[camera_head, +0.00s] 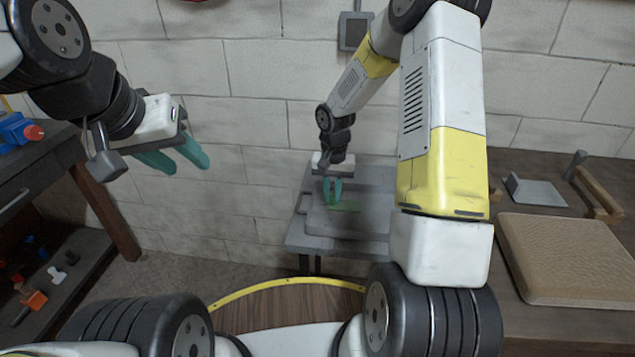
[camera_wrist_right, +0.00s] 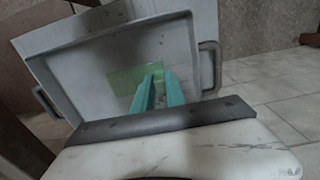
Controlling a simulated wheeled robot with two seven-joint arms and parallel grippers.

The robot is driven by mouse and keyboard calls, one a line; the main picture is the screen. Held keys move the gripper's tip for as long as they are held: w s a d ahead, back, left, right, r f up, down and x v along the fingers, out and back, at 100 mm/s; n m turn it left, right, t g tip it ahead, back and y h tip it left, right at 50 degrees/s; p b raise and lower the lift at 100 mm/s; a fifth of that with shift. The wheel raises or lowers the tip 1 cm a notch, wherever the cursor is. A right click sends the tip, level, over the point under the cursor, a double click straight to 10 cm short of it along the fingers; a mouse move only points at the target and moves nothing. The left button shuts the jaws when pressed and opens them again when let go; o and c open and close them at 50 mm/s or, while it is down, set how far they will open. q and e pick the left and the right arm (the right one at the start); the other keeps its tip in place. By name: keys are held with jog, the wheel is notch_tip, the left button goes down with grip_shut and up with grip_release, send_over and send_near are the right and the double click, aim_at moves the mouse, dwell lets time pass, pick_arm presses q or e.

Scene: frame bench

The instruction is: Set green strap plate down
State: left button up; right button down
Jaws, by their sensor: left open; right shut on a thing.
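The green strap plate (camera_head: 345,206) is a flat, light green, see-through-looking piece over the grey tray. It also shows in the right wrist view (camera_wrist_right: 124,78), at the fingertips and over the tray floor. My right gripper (camera_head: 332,190) points down at it, with teal fingers (camera_wrist_right: 158,88) close together and shut on its edge. I cannot tell whether the plate touches the tray floor. The grey tray (camera_head: 365,223) has raised rims and side handles, and fills the upper right wrist view (camera_wrist_right: 85,75). My left gripper (camera_head: 178,158) is open and empty, far to the left.
The tray stands on a small grey table (camera_head: 296,240) against the block wall. A dark bench at the right holds a tan padded board (camera_head: 565,258) and a grey plate (camera_head: 537,191). A dark shelf unit (camera_head: 70,180) with small coloured parts stands at the left.

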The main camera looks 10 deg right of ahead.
jog(key=w+a, duration=0.2)
jog(key=shift+w+a+f, duration=0.15)
jog(key=shift+w, duration=0.2)
jog(key=shift+f, duration=1.75)
jog(key=shift+f, duration=0.1)
jog(key=c, duration=1.4)
grip_release()
jog(key=shift+o, duration=0.2)
